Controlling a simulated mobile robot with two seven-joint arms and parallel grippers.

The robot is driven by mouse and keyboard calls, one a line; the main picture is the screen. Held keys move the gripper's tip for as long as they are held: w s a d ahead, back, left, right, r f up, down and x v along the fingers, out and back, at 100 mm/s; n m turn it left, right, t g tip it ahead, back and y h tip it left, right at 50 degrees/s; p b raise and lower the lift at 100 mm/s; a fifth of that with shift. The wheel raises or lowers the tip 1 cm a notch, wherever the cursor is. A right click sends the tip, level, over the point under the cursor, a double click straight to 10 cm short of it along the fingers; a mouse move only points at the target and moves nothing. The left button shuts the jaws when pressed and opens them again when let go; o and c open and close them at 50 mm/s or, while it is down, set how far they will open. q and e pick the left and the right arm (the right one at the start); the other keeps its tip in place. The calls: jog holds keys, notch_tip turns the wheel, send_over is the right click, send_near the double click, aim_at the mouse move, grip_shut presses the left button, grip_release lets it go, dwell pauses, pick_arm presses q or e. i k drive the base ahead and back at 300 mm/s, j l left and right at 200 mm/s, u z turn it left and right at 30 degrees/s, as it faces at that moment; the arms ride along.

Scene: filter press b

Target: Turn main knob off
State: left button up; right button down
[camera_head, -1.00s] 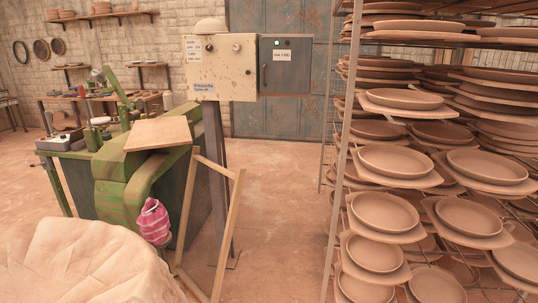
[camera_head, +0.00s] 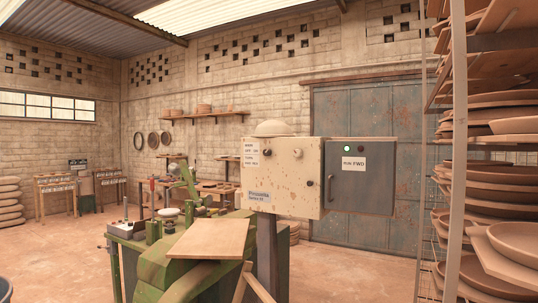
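A control box stands on a post near the middle of the view. Its left part is a cream, rust-spotted panel (camera_head: 290,180) with two small round knobs near its top, a left knob (camera_head: 269,152) and a right knob (camera_head: 296,153), and paper labels. The knob positions are too small to tell. Neither of my grippers is in view.
A green machine (camera_head: 170,265) with a wooden board (camera_head: 209,238) on top stands in front of and left of the box. A tall rack (camera_head: 456,150) of clay plates stands at the right. The floor (camera_head: 345,270) between box and rack looks clear.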

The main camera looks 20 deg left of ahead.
aim_at(267, 152)
jog(key=i+j+u, duration=0.15)
jog(key=i, duration=0.8)
jog(key=i+j+u, duration=0.15)
jog(key=i, duration=0.85)
jog(key=j, duration=0.1)
